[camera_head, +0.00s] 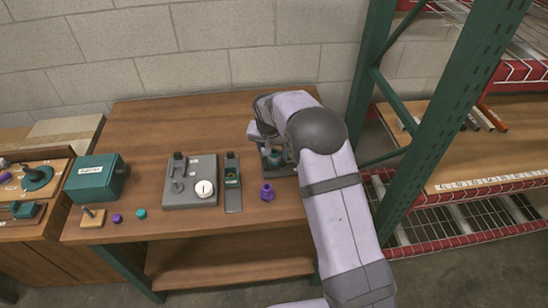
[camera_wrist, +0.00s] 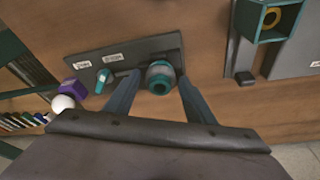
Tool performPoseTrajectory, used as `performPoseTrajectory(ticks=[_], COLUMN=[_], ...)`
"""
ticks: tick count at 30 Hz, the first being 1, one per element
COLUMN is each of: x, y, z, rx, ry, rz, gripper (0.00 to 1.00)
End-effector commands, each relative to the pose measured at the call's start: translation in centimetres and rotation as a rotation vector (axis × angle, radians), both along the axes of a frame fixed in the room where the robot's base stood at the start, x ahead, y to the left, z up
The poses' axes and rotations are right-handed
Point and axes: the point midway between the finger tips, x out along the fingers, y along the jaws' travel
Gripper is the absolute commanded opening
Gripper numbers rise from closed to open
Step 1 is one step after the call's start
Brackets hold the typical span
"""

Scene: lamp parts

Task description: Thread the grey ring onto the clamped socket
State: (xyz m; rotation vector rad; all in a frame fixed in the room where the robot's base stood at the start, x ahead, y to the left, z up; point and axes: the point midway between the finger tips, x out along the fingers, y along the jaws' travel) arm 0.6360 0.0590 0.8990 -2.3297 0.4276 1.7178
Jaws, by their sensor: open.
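In the wrist view, a teal socket (camera_wrist: 160,87) with a dark round opening stands at a grey plate (camera_wrist: 125,58). A light grey band, which looks like the grey ring (camera_wrist: 160,70), sits around it; I cannot tell how firmly it is seated. My gripper (camera_wrist: 160,92) is open, with one finger on each side of the socket and ring, and a gap shows on both sides. A teal lever (camera_wrist: 103,80) is beside them on the plate. In the head view, my arm covers much of this fixture, and only a bit of teal (camera_head: 275,157) shows.
A purple part (camera_head: 267,191) stands in front of the fixture; a white ball (camera_wrist: 62,103) shows near it in the wrist view. To the left are a teal-and-grey holder (camera_head: 232,182), a grey panel (camera_head: 190,183) and a teal box (camera_head: 96,178). A green rack post (camera_head: 425,130) stands right.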

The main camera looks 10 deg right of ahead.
Motion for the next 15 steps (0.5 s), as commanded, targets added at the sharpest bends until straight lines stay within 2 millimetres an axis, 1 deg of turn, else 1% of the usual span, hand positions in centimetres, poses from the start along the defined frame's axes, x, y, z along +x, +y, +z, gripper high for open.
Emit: performPoseTrajectory(ticks=[5, 15], x=[-0.05, -0.03], y=[-0.12, -0.35], z=[0.09, 0.19], rx=[0.001, 0.002], ry=[0.002, 0.001], rz=[0.041, 0.278], gripper=[0.50, 0.50])
